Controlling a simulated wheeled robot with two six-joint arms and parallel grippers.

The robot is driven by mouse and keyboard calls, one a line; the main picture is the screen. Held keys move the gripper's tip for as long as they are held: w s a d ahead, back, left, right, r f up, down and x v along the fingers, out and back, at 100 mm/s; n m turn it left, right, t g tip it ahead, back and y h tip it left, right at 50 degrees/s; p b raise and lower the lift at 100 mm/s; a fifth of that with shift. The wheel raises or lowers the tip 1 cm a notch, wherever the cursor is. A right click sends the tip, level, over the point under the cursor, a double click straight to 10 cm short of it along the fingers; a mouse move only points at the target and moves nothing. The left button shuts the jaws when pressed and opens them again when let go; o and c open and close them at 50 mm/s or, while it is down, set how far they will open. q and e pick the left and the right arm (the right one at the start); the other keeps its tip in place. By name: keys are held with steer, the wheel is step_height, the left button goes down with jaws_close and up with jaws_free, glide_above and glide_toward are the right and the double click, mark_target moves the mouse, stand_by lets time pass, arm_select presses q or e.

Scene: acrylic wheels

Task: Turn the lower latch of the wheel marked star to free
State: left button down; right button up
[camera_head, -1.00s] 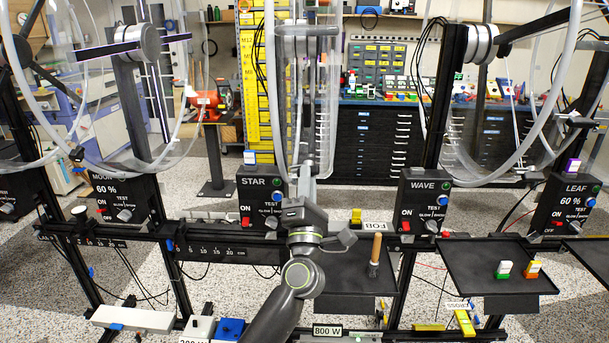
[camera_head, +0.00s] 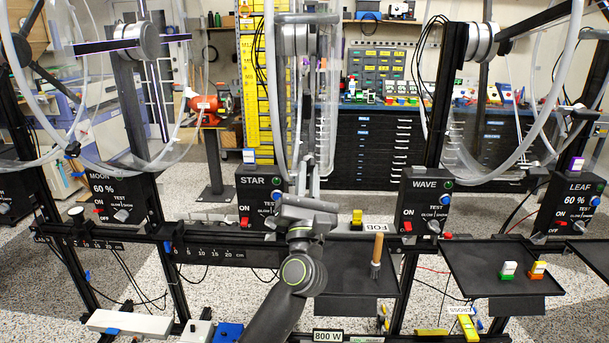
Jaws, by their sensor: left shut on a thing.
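The star wheel (camera_head: 278,90) is a clear disc with a pale rim, seen nearly edge-on behind the black box marked STAR (camera_head: 252,204). My left gripper (camera_head: 309,172) reaches up from below to the lower part of this wheel, just right of the box. It is shut on the wheel's lower latch. Its own body hides the latch and most of the grip, so the latch's angle cannot be told. My right gripper is not in view.
Left of the star wheel stands the moon box (camera_head: 122,197); to the right are the wave box (camera_head: 424,204) and the leaf box (camera_head: 572,203). A dark tray (camera_head: 345,270) with a brush (camera_head: 376,256) lies right of my forearm. Another tray (camera_head: 480,262) holds small coloured blocks.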

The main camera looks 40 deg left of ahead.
arm_select(q)
steer(key=shift+n, duration=0.3)
steer(key=shift+f+n+b, duration=0.15)
steer(key=shift+n+b, duration=0.5)
steer(key=shift+n, duration=0.35)
steer(key=shift+n+b, duration=0.35)
steer(key=shift+n, duration=0.55)
steer(key=c, duration=1.3)
jaws_free()
steer(key=b+v, duration=0.1)
steer(key=v, duration=0.5)
steer(key=shift+s+d+f+b, duration=0.1)
steer(key=shift+s+d+b, duration=0.1)
steer(key=shift+s+b, duration=0.2)
